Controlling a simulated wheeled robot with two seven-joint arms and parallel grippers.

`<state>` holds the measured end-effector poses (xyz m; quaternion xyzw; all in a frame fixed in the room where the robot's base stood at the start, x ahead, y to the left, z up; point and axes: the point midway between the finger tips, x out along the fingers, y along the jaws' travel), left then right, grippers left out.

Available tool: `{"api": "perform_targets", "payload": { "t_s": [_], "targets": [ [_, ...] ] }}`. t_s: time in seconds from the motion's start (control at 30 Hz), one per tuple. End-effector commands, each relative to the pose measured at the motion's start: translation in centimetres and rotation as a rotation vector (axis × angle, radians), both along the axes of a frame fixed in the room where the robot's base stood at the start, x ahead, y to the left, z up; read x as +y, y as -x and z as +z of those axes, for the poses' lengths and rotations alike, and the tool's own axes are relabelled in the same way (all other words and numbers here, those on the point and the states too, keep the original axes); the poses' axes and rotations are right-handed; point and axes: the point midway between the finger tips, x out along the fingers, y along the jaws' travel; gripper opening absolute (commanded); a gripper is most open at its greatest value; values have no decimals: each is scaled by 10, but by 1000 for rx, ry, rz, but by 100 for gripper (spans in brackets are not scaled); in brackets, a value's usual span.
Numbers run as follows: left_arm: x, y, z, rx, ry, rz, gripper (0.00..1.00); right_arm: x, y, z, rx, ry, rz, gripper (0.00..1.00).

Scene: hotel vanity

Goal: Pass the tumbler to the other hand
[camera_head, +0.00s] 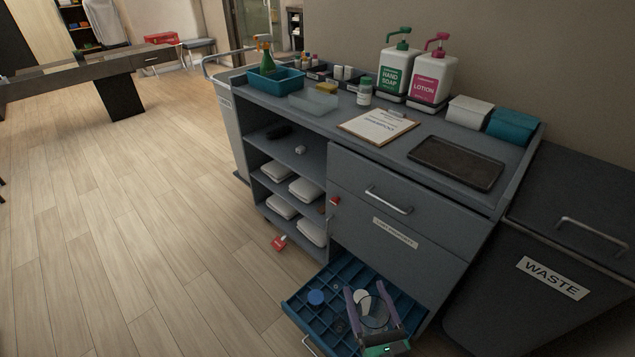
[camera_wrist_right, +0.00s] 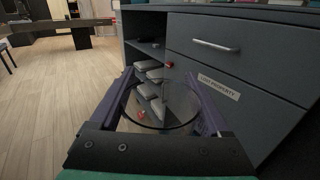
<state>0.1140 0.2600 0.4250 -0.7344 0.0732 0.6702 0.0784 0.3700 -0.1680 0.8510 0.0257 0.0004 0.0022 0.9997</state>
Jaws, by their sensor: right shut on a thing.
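The clear glass tumbler (camera_head: 375,316) is between the purple fingers of my right gripper (camera_head: 367,290), which is shut on it. In the head view it is seen over the open blue drawer at the bottom. In the right wrist view the tumbler (camera_wrist_right: 160,112) shows its round rim between the two fingers, and the cabinet is seen through it. My left gripper is in neither view.
The open drawer (camera_head: 294,306) has a compartment grid with small items. The grey cabinet (camera_head: 365,225) holds folded towels on its shelves and pump bottles on top. A waste bin (camera_head: 550,245) stands at right. A red item (camera_head: 280,243) lies on the floor; floor at left is clear.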

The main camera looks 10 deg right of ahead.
Motion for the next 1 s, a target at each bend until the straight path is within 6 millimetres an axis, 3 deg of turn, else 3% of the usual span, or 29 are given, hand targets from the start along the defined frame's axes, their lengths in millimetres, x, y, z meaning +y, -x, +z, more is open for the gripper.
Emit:
{"api": "perform_targets", "payload": {
  "t_s": [0.17, 0.4, 1.0],
  "targets": [
    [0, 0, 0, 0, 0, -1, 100, 4, -2, 6, -2, 1, 34, 0],
    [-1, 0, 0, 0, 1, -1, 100, 50, -6, 51, -6, 5, 365, 0],
    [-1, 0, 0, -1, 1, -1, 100, 127, -13, 122, -9, 9, 909, 0]
  ]
}}
